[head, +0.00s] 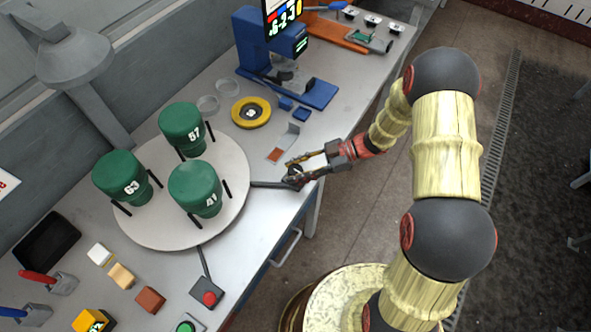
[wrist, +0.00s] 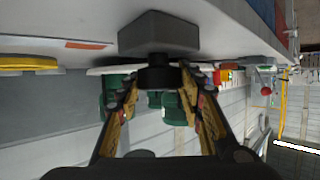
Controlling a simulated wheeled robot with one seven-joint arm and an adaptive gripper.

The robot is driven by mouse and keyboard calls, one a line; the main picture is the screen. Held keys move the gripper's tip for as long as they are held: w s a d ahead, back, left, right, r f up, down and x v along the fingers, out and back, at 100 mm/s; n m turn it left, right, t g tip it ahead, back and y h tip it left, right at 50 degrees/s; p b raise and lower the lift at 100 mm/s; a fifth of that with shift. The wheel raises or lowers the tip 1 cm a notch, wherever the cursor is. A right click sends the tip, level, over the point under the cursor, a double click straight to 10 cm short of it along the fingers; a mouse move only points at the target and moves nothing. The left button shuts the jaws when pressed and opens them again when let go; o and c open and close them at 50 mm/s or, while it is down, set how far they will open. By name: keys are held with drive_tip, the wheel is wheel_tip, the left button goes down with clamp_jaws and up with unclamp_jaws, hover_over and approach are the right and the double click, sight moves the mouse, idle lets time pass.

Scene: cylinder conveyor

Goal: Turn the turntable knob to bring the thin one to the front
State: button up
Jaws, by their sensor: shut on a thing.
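The round, pale turntable (head: 150,232) carries three green cylinders between black posts. Cylinder 57 (head: 182,128) is at the back, cylinder 63 (head: 122,180) at the left, and cylinder 41 (head: 195,188) at the front right. They look similar in width, so I cannot tell which is the thin one. A dark arm runs right from the turntable to the black knob, which shows in the wrist view (wrist: 157,76) below a grey block (wrist: 158,33). My gripper (head: 294,172) is shut on the knob, its fingers on either side (wrist: 160,84) and partly hiding it in the head view.
A yellow ring (head: 251,112) and a small orange-brown square (head: 275,154) lie behind my gripper. A blue stand (head: 252,45) is at the back. Loose blocks, a red button (head: 208,297) and a green button (head: 186,327) are at the front. The table's right edge is close to my gripper.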

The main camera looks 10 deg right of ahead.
drive_tip(key=c, duration=0.3)
drive_tip(key=shift+r+p, duration=0.15)
drive_tip(key=shift+p, duration=0.5)
drive_tip(key=shift+c, duration=0.2)
drive_tip(key=shift+n+g, duration=0.3)
drive_tip(key=o, duration=1.1)
drive_tip(key=v, duration=1.2)
